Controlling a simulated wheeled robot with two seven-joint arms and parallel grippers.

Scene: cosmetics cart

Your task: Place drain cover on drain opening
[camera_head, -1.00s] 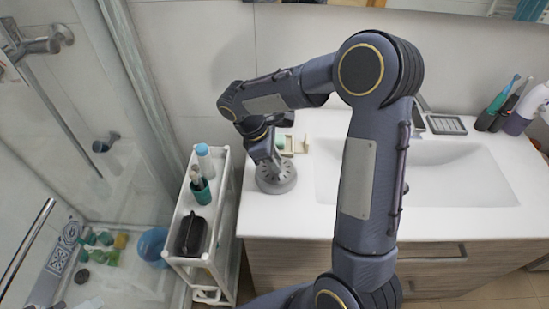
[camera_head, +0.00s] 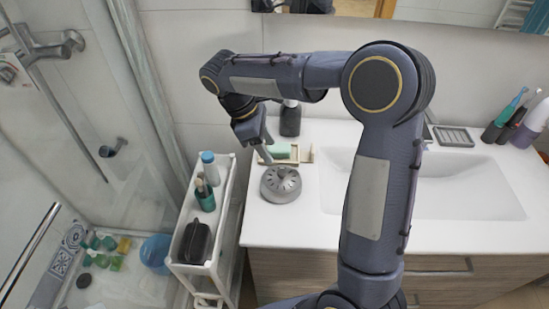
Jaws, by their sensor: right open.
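A grey round slotted piece with a raised knob, which looks like the drain cover (camera_head: 281,186), sits on the white countertop at the left of the sink basin. My right gripper (camera_head: 266,158) is open, with its fingers pointing down just above and behind this piece. It appears apart from the piece, though the fingers overlap its upper edge closely. No separate drain opening shows in the sink; my right arm covers part of the basin. Whether the grey piece sits over an opening I cannot tell. My left gripper is not in view.
The sink basin (camera_head: 450,190) lies to the right. A soap dish (camera_head: 298,154) and a dark bottle (camera_head: 290,120) stand behind the gripper. A white cart (camera_head: 187,256) with bottles stands left of the counter. Toothbrushes and cups are at the far right.

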